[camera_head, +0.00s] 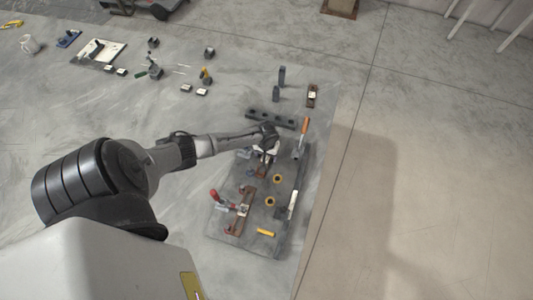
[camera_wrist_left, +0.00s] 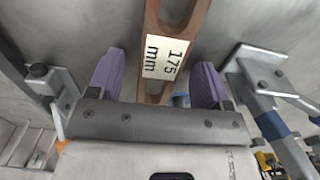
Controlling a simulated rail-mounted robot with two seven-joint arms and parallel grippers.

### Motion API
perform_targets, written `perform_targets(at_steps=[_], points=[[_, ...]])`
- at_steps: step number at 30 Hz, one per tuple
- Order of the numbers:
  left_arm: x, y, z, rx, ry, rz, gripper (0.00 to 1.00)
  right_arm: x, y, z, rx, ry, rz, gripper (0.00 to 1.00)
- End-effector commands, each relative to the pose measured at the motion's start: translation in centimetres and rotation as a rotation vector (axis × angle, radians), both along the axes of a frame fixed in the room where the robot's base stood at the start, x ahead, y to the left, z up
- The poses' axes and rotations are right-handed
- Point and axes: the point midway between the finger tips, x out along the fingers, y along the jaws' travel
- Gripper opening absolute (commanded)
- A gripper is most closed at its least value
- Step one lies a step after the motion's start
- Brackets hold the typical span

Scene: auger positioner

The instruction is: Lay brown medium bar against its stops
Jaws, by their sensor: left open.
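In the left wrist view, a brown slotted bar (camera_wrist_left: 198,25) with a white "175 mm" label lies between the two purple fingers of my left gripper (camera_wrist_left: 158,82). The fingers are open, with a gap on each side of the bar. In the head view my left gripper (camera_head: 264,155) is over the upper part of the dark fixture plate (camera_head: 226,238). A small brown part (camera_head: 261,172) shows just below it, mostly hidden. Another brown bar (camera_head: 234,226) lies lower left on the plate beside a red-handled clamp (camera_head: 214,196). My right gripper is not in view.
The plate also carries two yellow-brown rings (camera_head: 277,179), a yellow piece (camera_head: 265,233) and an orange-handled clamp (camera_head: 304,126). A dark block with holes (camera_head: 271,118) and a brown piece with a white label (camera_head: 312,96) stand beyond. Small parts lie at upper left.

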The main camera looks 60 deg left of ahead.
Motion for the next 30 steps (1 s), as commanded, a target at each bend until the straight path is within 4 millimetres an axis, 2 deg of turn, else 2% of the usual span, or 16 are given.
perform_targets(at_steps=[2,23,30], points=[[0.01,0.01,0.01,0.0,0.0,0.0,0.67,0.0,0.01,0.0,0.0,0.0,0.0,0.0],[-0.01,0.04,0.03,0.0,0.0,0.0,0.0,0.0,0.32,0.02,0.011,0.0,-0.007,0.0],[-0.17,0.2,0.1,0.001,0.001,0.0,0.0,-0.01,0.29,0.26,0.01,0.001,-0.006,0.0]])
